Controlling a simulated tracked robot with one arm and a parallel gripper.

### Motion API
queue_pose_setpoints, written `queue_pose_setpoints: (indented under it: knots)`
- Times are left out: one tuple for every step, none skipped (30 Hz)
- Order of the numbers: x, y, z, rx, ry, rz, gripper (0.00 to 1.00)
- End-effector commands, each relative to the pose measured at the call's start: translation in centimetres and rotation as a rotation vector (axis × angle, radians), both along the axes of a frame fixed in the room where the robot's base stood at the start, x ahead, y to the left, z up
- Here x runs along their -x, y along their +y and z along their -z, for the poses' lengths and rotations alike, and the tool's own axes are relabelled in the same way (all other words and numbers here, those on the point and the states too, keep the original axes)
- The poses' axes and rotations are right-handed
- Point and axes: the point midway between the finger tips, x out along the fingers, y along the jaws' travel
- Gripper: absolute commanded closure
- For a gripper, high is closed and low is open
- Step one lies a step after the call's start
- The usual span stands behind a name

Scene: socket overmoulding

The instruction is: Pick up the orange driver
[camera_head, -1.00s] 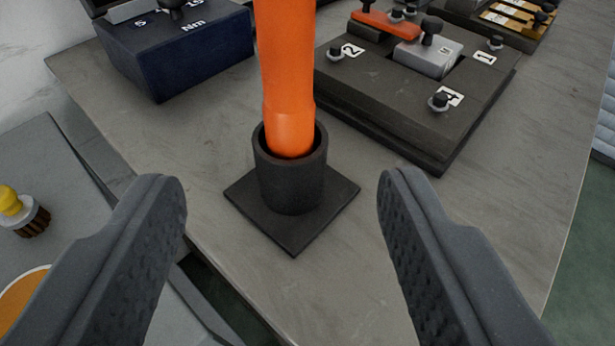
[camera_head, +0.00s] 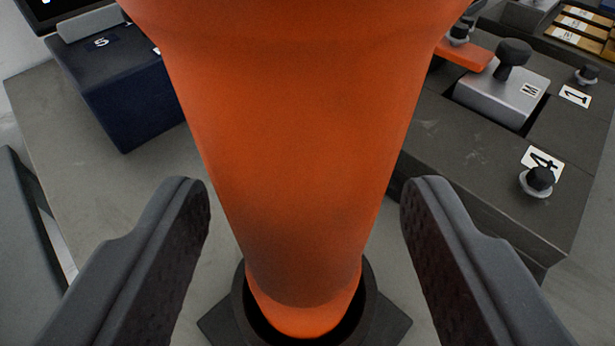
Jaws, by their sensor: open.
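The orange driver (camera_head: 290,150) stands upright and fills the middle of the view, very close to the camera. Its top runs out of the picture. Its lower end sits in a round black holder (camera_head: 371,300) on a square black base plate. My gripper (camera_head: 305,195) is open, with one dark grey finger to the left of the driver and one to the right. Gaps show between the driver and both fingertips, so neither appears to touch it. The driver hides much of the holder.
A dark blue box (camera_head: 125,95) stands at the back left on the grey table (camera_head: 75,135). At the right is a dark fixture plate (camera_head: 480,195) with black knobs, number labels, a silver block (camera_head: 505,92) and an orange bar (camera_head: 465,52). Labelled trays (camera_head: 585,30) lie at the far right.

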Motion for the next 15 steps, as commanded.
queue_pose_setpoints:
  knots:
    - [-0.63, 0.04, 0.27, -0.003, -0.001, 0.002, 0.47]
    - [-0.88, 0.08, 0.34, -0.003, -0.001, 0.001, 0.47]
    - [-1.09, 0.12, 0.38, -0.002, 0.0, 0.0, 0.47]
    - [-1.19, 0.14, 0.39, -0.002, 0.0, -0.002, 0.47]
    - [-1.23, 0.16, 0.38, -0.001, 0.0, -0.002, 0.47]
    - [-1.24, 0.17, 0.36, -0.001, 0.0, -0.003, 0.47]
    - [-1.22, 0.17, 0.35, -0.001, 0.0, -0.003, 0.47]
    - [-1.21, 0.17, 0.33, -0.001, 0.0, -0.003, 0.47]
    - [-1.2, 0.17, 0.31, -0.001, 0.0, -0.003, 0.47]
    - [-1.2, 0.17, 0.32, -0.001, 0.0, -0.003, 0.47]
    - [-1.2, 0.17, 0.32, -0.001, 0.0, -0.003, 0.55]
    - [-1.19, 0.17, 0.32, -0.001, 0.0, -0.002, 0.66]
    - [-1.19, 0.18, 0.33, -0.001, 0.0, -0.002, 0.74]
    - [-1.19, 0.18, 0.33, -0.001, 0.0, -0.002, 0.83]
    - [-1.18, 0.18, 0.34, -0.001, 0.0, -0.003, 0.94]
